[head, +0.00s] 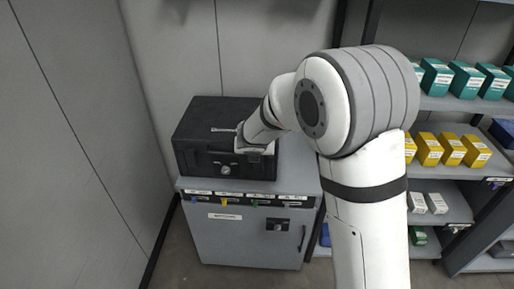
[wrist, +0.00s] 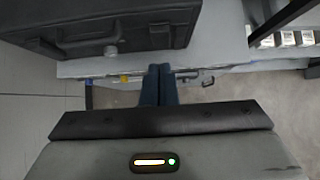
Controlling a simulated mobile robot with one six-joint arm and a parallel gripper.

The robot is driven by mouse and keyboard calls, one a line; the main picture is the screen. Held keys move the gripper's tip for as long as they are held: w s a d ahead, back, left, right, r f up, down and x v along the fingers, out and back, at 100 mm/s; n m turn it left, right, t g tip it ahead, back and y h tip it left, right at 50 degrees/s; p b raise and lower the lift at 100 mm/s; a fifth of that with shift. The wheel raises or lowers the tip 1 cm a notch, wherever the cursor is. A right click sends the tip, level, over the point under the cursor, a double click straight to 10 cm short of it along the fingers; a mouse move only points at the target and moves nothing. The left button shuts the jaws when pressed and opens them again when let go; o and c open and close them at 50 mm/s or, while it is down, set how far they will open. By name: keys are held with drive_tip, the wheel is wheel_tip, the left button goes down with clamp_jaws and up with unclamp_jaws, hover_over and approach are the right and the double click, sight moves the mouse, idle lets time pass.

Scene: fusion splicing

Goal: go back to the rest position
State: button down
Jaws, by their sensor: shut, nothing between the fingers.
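My gripper (wrist: 159,72) shows in the wrist view as two dark blue fingers side by side, shut and empty. They point towards the front edge of a grey cabinet (head: 245,228). In the head view my arm reaches across from the right and its wrist is in front of the right part of a black case (head: 205,112). The fingers cannot be made out there. The black case also fills the upper left of the wrist view (wrist: 150,17), apart from the fingers.
The case stands closed on the cabinet, with a round lock on its front. The cabinet has a row of coloured tags and a door handle (head: 303,238). Shelves at right hold teal boxes (head: 466,80), yellow boxes (head: 452,149) and white boxes (head: 437,203). Open floor shows in front.

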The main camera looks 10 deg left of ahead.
drive_tip(key=shift+d, duration=0.1)
drive_tip(key=s+d+r+m+g+h+b, duration=0.1)
drive_tip(key=s+d+r+m, duration=0.35)
drive_tip(key=d+m, duration=0.45)
drive_tip(key=s+d+r+m+g+h+b, duration=0.1)
drive_tip(key=s+d+r+m+h, duration=0.1)
drive_tip(key=s+d+r+m, duration=0.5)
drive_tip(key=s+d+f+m+g+y+b, duration=0.1)
drive_tip(key=s+d+f+m, duration=0.1)
drive_tip(key=s+m, duration=0.7)
drive_tip(key=s+d+f+m+g+y+b, duration=0.1)
drive_tip(key=s+d+m, duration=0.4)
drive_tip(key=s+m, duration=0.5)
drive_tip(key=shift+s+f+m+g+y, duration=0.3)
drive_tip(key=shift+f+m+y, duration=0.1)
drive_tip(key=shift+m, duration=0.3)
